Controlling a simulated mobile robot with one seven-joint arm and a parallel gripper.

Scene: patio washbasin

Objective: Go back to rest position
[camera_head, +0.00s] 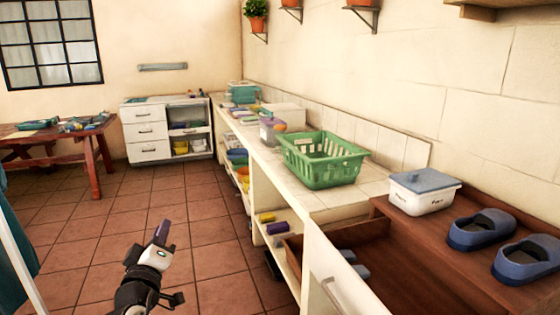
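My gripper (162,232) is at the lower left, raised over the tiled floor and left of the long counter. Its far end is dark with a small purple patch. I cannot make out the two fingers apart, nor whether the purple patch is part of the gripper or something in it. My gripper appears clear of the counter and of everything on it.
A green basket (322,160) stands on the long counter (334,200). An open wooden drawer or cabinet (400,262) is at the lower right. Beside it are a white lidded box (424,192) and blue clogs (482,229). A wooden table (60,140) stands far left. The tiled floor (110,215) between is clear.

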